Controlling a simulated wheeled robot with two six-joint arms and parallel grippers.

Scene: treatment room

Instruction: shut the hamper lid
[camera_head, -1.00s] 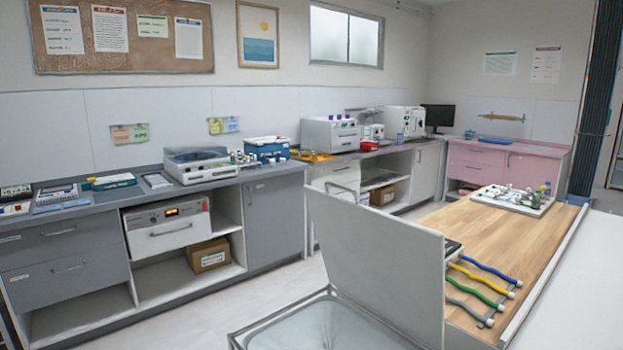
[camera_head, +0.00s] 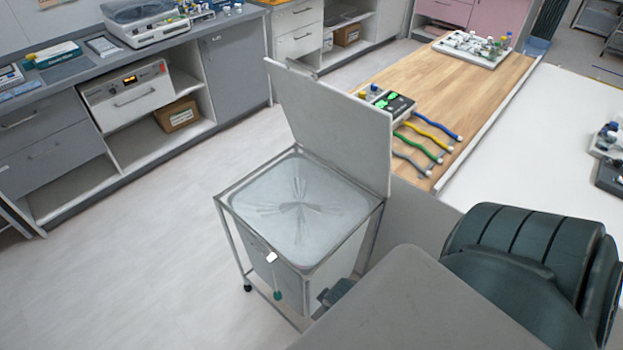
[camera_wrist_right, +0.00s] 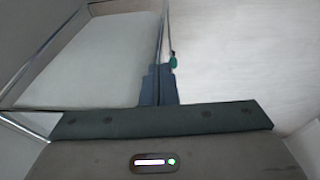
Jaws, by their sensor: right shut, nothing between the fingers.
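The hamper (camera_head: 222,203) is a metal frame on casters with a pale grey bag in it. Its grey lid (camera_head: 335,125) stands open, tilted up steeply along the far right side, with a handle (camera_head: 300,68) at its top edge. The bag's top shows between the rails. My right gripper (camera_head: 325,296) is shut and empty, low beside the hamper's near right side and below its rim; my forearm hides part of it. In the right wrist view the gripper (camera_wrist_right: 158,70) points past the hamper's frame and pale bag (camera_wrist_right: 90,60). My left gripper is in neither view.
A wooden-topped table (camera_head: 440,90) with coloured straps stands just behind the lid. A white surface (camera_head: 545,140) lies to the right. Grey cabinets (camera_head: 235,80) line the back left. The floor (camera_head: 130,250) left of the hamper is clear.

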